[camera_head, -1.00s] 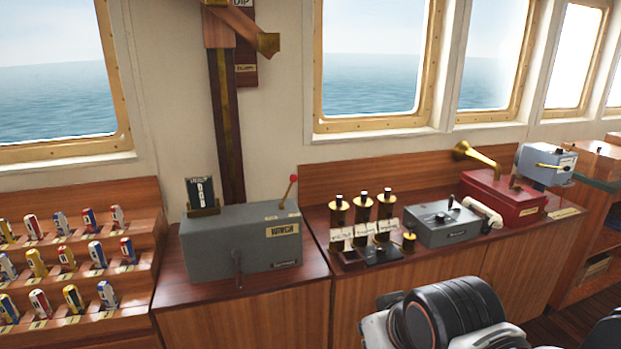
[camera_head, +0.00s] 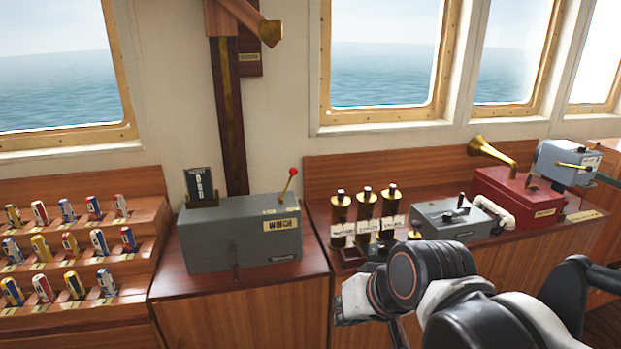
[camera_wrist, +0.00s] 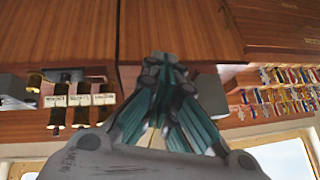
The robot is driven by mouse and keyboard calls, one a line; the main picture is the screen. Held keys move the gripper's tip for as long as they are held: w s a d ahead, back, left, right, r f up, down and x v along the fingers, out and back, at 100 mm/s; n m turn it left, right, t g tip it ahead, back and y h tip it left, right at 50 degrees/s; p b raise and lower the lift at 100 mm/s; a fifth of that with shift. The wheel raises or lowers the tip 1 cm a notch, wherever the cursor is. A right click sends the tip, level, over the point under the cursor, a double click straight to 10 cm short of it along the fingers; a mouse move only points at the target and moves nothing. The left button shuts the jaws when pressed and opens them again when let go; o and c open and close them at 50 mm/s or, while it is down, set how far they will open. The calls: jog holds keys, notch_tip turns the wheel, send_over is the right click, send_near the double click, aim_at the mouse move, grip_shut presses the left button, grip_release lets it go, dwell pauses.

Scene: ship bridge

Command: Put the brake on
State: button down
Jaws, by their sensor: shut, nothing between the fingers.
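The grey winch box (camera_head: 242,233) sits on a wooden cabinet left of centre in the head view, with a "WINCH" label on its front. A lever with a red knob (camera_head: 293,171) rises from its right end, tilted slightly right. My gripper (camera_wrist: 163,62) is shut and empty in the wrist view, in front of the wooden cabinet face. A grey piece, probably the winch box (camera_wrist: 208,95), is partly hidden behind the fingers there. In the head view my arm is at the lower right and the fingertips cannot be made out.
Racks of rolled flags (camera_head: 68,240) stand left of the winch. To its right are several brass cylinders with labels (camera_head: 366,215), a grey control box (camera_head: 438,219) and a red box with a brass horn (camera_head: 520,195). A wooden post (camera_head: 229,115) rises behind the winch.

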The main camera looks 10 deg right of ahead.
aim_at(287, 185)
jog(key=w+a+r+m+t+y+p, duration=0.1)
jog(key=w+r+m+y+p, duration=0.15)
jog(key=w, duration=0.85)
jog(key=w+r+m+t+y+p, duration=0.1)
jog(key=w+r+m+y+p, duration=0.2)
jog(key=w, duration=0.9)
jog(key=w+d+f+m+t+y+p, duration=0.2)
jog(key=w+d+m+t, duration=0.4)
jog(key=w+d, duration=0.6)
jog(key=shift+d+f+m+t+y+p, duration=0.5)
jog(key=shift+d+t+y, duration=0.3)
jog(key=shift+d, duration=0.6)
jog(key=shift+a, duration=0.1)
jog(key=s+a+b+x, duration=0.1)
jog(key=a+b+x, duration=0.1)
jog(key=x, duration=1)
jog(key=shift+a+r+b, duration=0.3)
jog(key=shift+r+b, duration=0.05)
jog(key=shift+b, duration=0.4)
